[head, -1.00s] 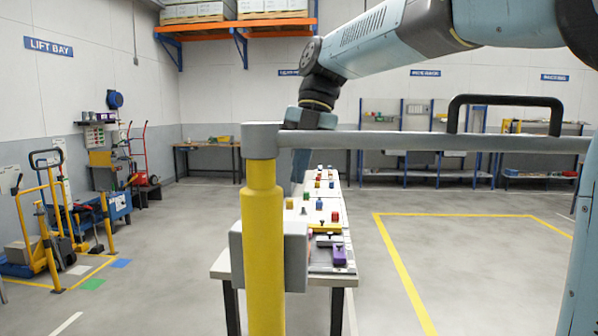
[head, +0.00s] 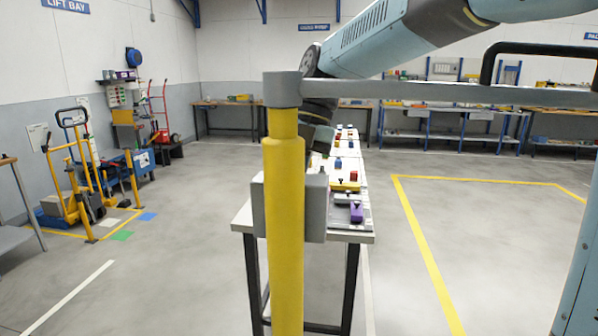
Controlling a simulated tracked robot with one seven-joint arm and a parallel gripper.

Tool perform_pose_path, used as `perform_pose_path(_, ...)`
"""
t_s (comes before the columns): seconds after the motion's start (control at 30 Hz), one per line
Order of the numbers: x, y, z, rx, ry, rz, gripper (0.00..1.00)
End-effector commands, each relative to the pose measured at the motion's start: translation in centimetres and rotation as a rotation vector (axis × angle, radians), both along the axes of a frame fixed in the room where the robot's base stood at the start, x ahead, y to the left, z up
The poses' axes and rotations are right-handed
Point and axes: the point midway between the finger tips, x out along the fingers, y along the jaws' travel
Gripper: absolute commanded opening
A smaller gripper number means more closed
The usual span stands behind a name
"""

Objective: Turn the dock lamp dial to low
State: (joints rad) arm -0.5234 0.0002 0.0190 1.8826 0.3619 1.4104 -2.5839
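I cannot pick out the dock lamp dial in the head view. A long white-topped table (head: 345,237) runs away from me near the middle, with several small coloured boxes on it that carry dark knobs or levers. A purple box (head: 357,212) and a yellow one (head: 345,186) are nearest; they are too small to read. My arm comes down from the upper right and passes behind a grey rail. Its dark lower end is over the table's left side, and my gripper's fingers are hidden behind the post and rail.
A yellow post (head: 284,230) with a grey box behind it and a grey rail (head: 430,92) blocks part of the table. Yellow trolleys (head: 85,180) stand left. Shelving (head: 460,110) lines the back wall. Floor right of the table is clear.

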Motion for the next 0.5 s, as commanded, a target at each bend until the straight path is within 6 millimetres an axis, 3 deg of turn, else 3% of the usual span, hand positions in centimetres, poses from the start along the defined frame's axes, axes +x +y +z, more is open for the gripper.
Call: perform_pose_path(0.5,-0.01,-0.6,-0.32,-0.001,-0.001,-0.002,0.0)
